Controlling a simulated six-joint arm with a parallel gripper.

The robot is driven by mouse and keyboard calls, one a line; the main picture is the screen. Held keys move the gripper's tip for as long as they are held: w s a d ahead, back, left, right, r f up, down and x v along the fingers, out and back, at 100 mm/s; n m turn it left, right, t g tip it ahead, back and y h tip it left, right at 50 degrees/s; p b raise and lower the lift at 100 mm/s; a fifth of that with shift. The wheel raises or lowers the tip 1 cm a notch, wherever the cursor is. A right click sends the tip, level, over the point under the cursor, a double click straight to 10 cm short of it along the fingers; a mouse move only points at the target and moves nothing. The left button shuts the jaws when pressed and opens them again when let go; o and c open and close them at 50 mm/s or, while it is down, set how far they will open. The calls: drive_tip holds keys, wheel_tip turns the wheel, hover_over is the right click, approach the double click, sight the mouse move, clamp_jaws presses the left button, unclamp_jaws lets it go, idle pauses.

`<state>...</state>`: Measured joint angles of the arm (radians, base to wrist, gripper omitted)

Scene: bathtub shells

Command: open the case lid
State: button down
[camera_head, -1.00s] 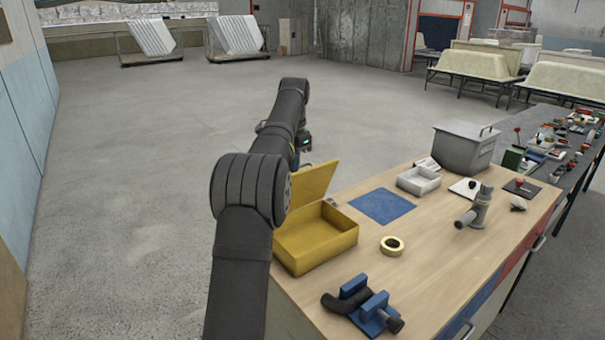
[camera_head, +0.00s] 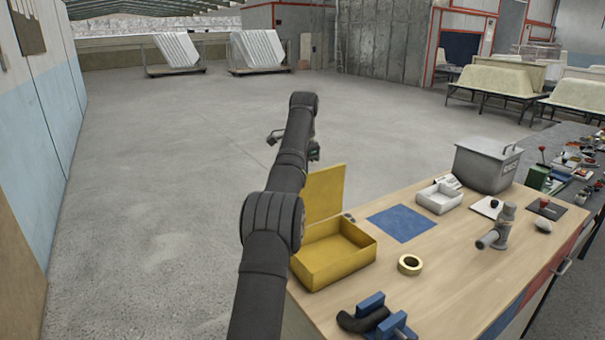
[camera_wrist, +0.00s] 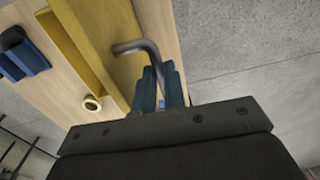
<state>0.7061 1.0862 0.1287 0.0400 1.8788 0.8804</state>
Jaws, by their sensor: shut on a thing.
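The yellow case (camera_head: 350,262) sits at the left edge of the wooden bench, its tray open and empty. Its lid (camera_head: 325,192) stands about upright at the far-left side. In the wrist view, my gripper (camera_wrist: 160,90) has blue fingers shut on a bent grey metal rod (camera_wrist: 152,58). The rod's hooked end lies across the view of the yellow case (camera_wrist: 85,45); I cannot tell whether it touches.
A tape roll (camera_head: 410,265), a blue mat (camera_head: 402,221), a white tray (camera_head: 439,199), a grey bin (camera_head: 487,165) and a grey fitting (camera_head: 497,230) are on the bench. A blue clamp (camera_head: 385,322) is at its front. Open floor (camera_head: 160,190) lies left.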

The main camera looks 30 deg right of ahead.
drive_tip(key=shift+f, duration=0.4)
drive_tip(key=c, duration=1.5)
unclamp_jaws()
drive_tip(key=shift+w, duration=0.1)
drive_tip(key=shift+c, duration=0.2)
drive_tip(key=shift+o, duration=0.2)
drive_tip(key=shift+r, duration=0.2)
drive_tip(key=shift+s+r, duration=0.1)
drive_tip(key=shift+s, duration=0.1)
